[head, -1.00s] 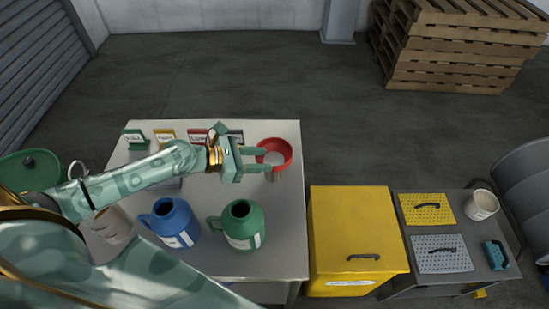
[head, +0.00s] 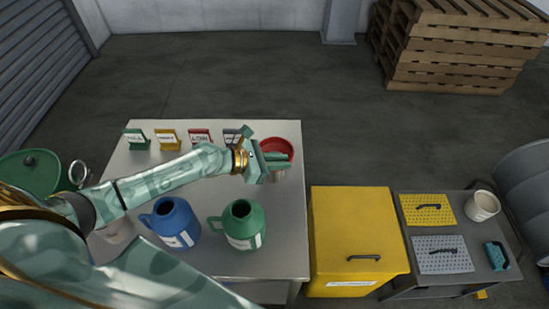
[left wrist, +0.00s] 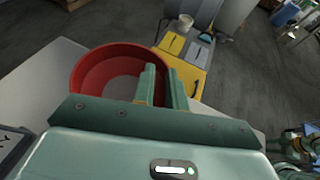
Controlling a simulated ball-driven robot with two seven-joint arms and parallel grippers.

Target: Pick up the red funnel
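The red funnel (head: 277,147) is at the far right corner of the grey table, its wide mouth facing up. In the left wrist view the funnel (left wrist: 92,75) shows as a wide red bowl with a pale bottom. My left gripper (head: 279,162) is at the funnel's near side. Its fingers (left wrist: 163,88) are close together, one inside the bowl and one outside, with the red wall between them. The fingers hide part of the rim. The funnel's underside is mostly hidden.
A blue jug (head: 175,222) and a green jug (head: 241,226) stand at the table's front. Several small label stands, one red (head: 200,137), line the back edge. A yellow box (head: 350,225) stands right of the table, beside a grey cart with a white bucket (head: 482,205).

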